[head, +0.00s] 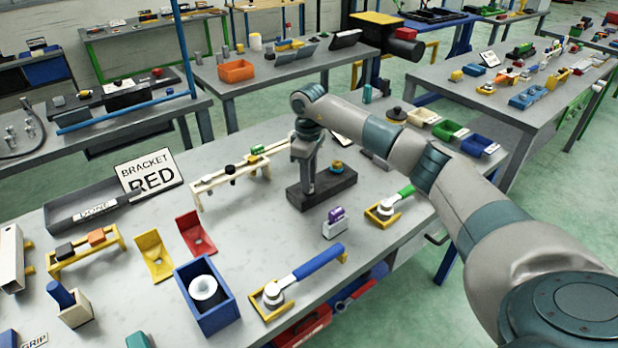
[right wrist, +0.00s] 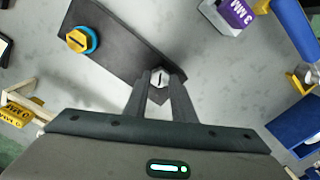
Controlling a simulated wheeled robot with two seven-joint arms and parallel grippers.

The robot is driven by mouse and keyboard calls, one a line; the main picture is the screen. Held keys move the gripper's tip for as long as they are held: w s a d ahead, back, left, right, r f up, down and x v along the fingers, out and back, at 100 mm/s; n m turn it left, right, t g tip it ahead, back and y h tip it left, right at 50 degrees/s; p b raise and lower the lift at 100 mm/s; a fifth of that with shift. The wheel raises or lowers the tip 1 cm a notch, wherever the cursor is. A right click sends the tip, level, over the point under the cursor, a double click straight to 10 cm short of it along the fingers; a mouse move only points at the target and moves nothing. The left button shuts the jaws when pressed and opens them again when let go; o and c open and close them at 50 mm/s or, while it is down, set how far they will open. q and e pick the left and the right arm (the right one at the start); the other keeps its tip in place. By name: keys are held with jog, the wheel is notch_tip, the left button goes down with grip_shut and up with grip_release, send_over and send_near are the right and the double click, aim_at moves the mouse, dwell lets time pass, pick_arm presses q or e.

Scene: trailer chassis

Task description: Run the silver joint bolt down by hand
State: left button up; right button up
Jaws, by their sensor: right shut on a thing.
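In the right wrist view a silver bolt (right wrist: 160,77) with a slotted head sits between my fingertips, at one end of the black chassis block (right wrist: 115,35). My right gripper (right wrist: 158,88) is shut on it. In the head view my right gripper (head: 308,190) points down at the left end of the black block (head: 335,190); the bolt is hidden there. A yellow slotted knob (right wrist: 77,40) on a blue ring stands at the block's other end. How far the bolt is seated cannot be told. My left gripper is not in view.
A purple-topped holder (head: 335,222) marked 3 MM stands just in front of the block. A green-handled tool (head: 390,207) and a blue-handled tool (head: 305,270) lie in yellow cradles nearby. A cream rack (head: 230,175) stands to the left, with a RED bracket sign (head: 150,174) beyond.

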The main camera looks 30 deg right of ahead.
jog(key=shift+w+r, duration=0.2)
jog(key=shift+r, duration=0.1)
jog(key=o, duration=1.1)
jog(key=shift+c, duration=0.2)
jog(key=shift+a+f, duration=0.1)
jog(key=shift+f, duration=0.05)
jog(key=shift+s, duration=0.1)
pick_arm(q)
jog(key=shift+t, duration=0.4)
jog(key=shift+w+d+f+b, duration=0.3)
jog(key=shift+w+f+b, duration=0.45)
jog(key=shift+b, duration=0.25)
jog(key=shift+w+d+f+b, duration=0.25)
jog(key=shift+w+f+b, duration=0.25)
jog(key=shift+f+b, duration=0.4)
pick_arm(e)
notch_tip(320, 180, up, 17)
jog(key=shift+r, duration=0.2)
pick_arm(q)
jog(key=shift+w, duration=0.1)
